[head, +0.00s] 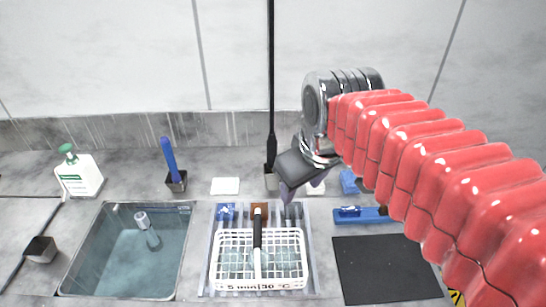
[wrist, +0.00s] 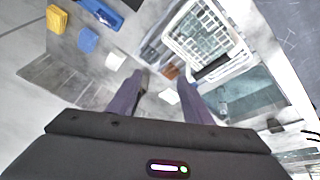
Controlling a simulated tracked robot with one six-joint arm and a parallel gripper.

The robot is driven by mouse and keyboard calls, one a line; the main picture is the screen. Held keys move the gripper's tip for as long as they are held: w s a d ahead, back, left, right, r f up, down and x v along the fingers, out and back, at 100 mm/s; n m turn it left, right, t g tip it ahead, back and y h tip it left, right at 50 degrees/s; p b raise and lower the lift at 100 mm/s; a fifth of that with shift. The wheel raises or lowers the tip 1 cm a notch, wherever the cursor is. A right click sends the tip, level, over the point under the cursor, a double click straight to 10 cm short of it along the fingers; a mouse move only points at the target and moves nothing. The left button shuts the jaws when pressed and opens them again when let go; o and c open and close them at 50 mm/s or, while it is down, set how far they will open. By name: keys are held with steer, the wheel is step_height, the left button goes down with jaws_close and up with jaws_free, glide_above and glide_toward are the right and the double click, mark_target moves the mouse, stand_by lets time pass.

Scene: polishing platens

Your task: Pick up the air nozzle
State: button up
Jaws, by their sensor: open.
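A long thin black line (head: 271,80) hangs or rises in front of the back wall and ends at a small dark block on the counter. This may be the air nozzle in its holder, but I cannot tell for sure. My gripper (head: 288,190) is just right of it in the head view, tilted down above the counter's back part, and partly covers that spot. In the wrist view my gripper (wrist: 163,84) is open, its two purple-grey fingers apart with nothing held. A small dark block (wrist: 144,76) shows at the left fingertip, partly hidden.
A white basket (head: 218,270) stands in front of my gripper. A water-filled sink (head: 105,245) is at left. A white pad (head: 225,186), a blue-handled brush (head: 170,160) and a soap bottle (head: 82,176) line the back. A black mat (head: 385,268) lies at right.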

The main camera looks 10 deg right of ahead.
steer(key=w+r+n+g, duration=0.1)
steer(key=w+r+n, duration=0.15)
steer(key=w, duration=0.45)
steer(key=w+r+n+g, duration=0.1)
steer(key=w+n, duration=0.3)
steer(key=w, duration=0.2)
steer(key=n+g, duration=0.2)
steer(key=n, duration=0.6)
glide_above(272, 156)
steer(key=f, duration=0.3)
steer(key=shift+w+d+f+m, duration=0.15)
steer(key=shift+w+d+m, duration=0.1)
steer(key=shift+w+d, duration=0.1)
steer(key=shift+w+f+n, duration=0.25)
steer(key=shift+w+n, duration=0.15)
steer(key=shift+w, duration=0.05)
steer(key=shift+f, duration=4.3)
steer(key=shift+a+f, duration=0.1)
steer(key=shift+f, duration=2.5)
